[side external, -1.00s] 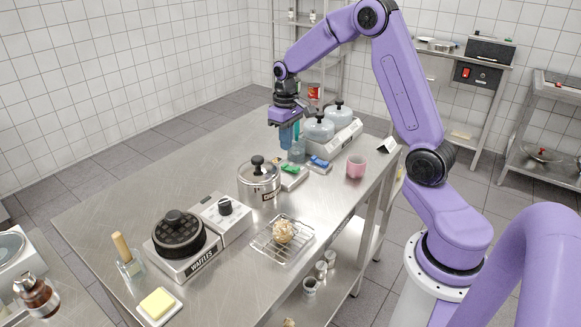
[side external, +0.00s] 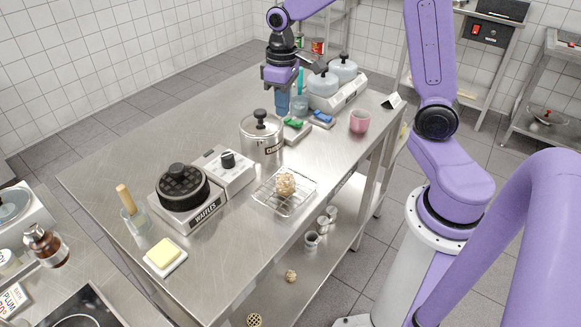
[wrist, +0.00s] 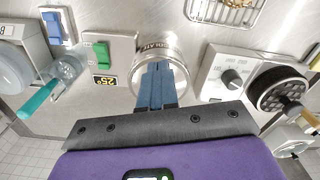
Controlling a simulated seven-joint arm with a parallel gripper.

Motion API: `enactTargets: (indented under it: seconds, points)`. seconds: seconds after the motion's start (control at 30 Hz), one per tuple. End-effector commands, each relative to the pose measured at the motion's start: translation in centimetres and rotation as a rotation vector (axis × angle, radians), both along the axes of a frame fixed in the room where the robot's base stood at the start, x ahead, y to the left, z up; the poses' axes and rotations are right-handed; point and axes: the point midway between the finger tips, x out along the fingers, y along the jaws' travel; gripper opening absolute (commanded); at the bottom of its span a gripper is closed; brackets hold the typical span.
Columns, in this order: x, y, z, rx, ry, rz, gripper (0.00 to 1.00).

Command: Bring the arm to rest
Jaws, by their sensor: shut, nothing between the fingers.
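My gripper (side external: 282,104) is purple with blue fingers. It hangs above the steel table, behind the lidded steel pot (side external: 261,138) in the side view. In the wrist view the fingers (wrist: 158,85) are together with nothing between them, and they overlap the picture of the pot (wrist: 160,56). The gripper looks apart from the pot and from the things around it. The exact height of the fingertips above the table is hard to tell.

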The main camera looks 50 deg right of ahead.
Motion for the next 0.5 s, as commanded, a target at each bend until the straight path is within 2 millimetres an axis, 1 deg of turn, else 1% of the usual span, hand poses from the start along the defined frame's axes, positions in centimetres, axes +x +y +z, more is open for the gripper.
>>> enactTargets:
  seconds: [0.03, 0.1, 0.17, 0.2, 0.27, 0.33, 0.4, 0.47, 0.5]
  points:
    - [-1.6, 1.5, 0.5, 0.001, -0.004, 0.056, 0.0]
    - [-3.8, 3.4, 0.8, 0.001, -0.005, 0.127, 0.0]
    - [-5.7, 4.7, 1.1, 0.002, -0.007, 0.189, 0.0]
    - [-7.1, 5.5, 1.3, 0.003, -0.007, 0.23, 0.0]
    - [-9.1, 6.5, 1.5, 0.004, -0.009, 0.292, 0.0]
    - [-11.6, 7.4, 1.7, 0.005, -0.011, 0.365, 0.0]
    - [-14.0, 8.0, 1.8, 0.007, -0.012, 0.436, 0.0]
    - [-16.1, 8.4, 1.8, 0.009, -0.013, 0.497, 0.0]
    - [-17.5, 8.5, 1.8, 0.01, -0.014, 0.537, 0.0]
